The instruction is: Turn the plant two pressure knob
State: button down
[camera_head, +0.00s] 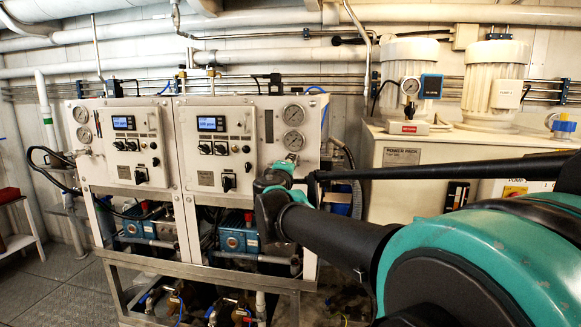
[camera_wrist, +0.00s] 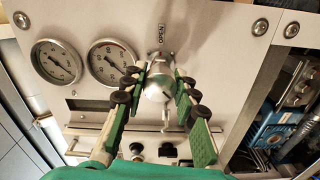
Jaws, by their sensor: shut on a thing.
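The pressure knob (camera_wrist: 158,84) is a silver, rounded metal knob on the pale panel, below a small "OPEN" label (camera_wrist: 162,34) in the wrist view. The knob's contact with the fingers is mostly hidden there by my own arm.
Two pressure gauges (camera_wrist: 84,62) sit left of the knob in the wrist view. The right panel carries a lit display (camera_head: 212,123) and several black switches. A left panel (camera_head: 125,150) stands beside it. A power pack cabinet (camera_head: 410,185) stands at right, behind my arm.

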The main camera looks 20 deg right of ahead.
jog(key=c, duration=1.2)
grip_release()
jog(key=shift+o, duration=0.2)
jog(key=shift+a, duration=0.1)
jog(key=v, duration=1.2)
notch_tip(320, 180, down, 15)
jog(key=s+d+m+g+y, duration=0.1)
jog(key=d+m+g, duration=0.2)
jog(key=m+g, duration=0.15)
jog(key=s+a+f+m+g+y, duration=0.1)
jog(key=s+a+f+g+y, duration=0.1)
jog(key=f, duration=0.5)
jog(key=s+a+f+m+g+y, duration=0.2)
jog(key=s+a+f+y, duration=0.1)
jog(key=a+f, duration=0.3)
jog(key=s+a+f+m+g+y, duration=0.1)
jog(key=s+a+f+g+y, duration=0.1)
jog(key=f, duration=0.8)
jog(key=shift+s+a+m+y, duration=0.35)
jog(key=shift+s+a+y, duration=0.4)
jog(key=shift+a+y, duration=0.2)
